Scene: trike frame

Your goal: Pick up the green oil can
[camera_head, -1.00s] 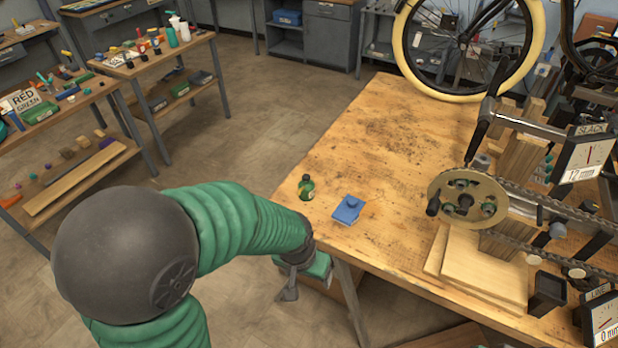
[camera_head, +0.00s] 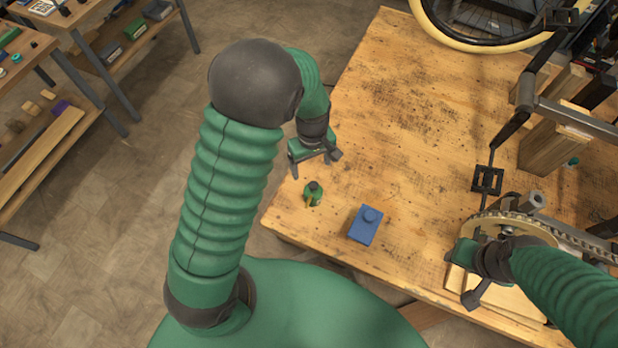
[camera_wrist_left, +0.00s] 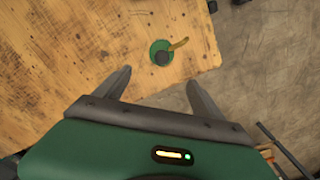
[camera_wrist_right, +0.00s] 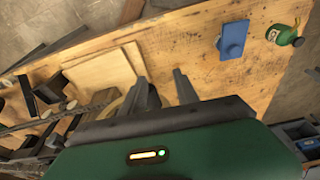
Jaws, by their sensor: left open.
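The green oil can (camera_head: 313,194) stands upright near the left edge of the workbench. It has a dark cap and a yellowish spout. My left gripper (camera_head: 315,164) is open and empty, just beyond the can in the head view. In the left wrist view the can (camera_wrist_left: 160,53) lies ahead of the gap between the spread fingers, not between them. In the right wrist view the can (camera_wrist_right: 283,35) is at the upper right, far from the fingers. My right gripper (camera_wrist_right: 162,84) has its fingers apart with nothing seen held, over the bench near the chainring.
A blue block with a round knob (camera_head: 365,226) sits on the bench right of the can. The chainring, chain and wooden boards (camera_wrist_right: 103,68) crowd the right side. A wheel (camera_head: 490,20) stands at the back. The bench middle (camera_head: 410,130) is clear.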

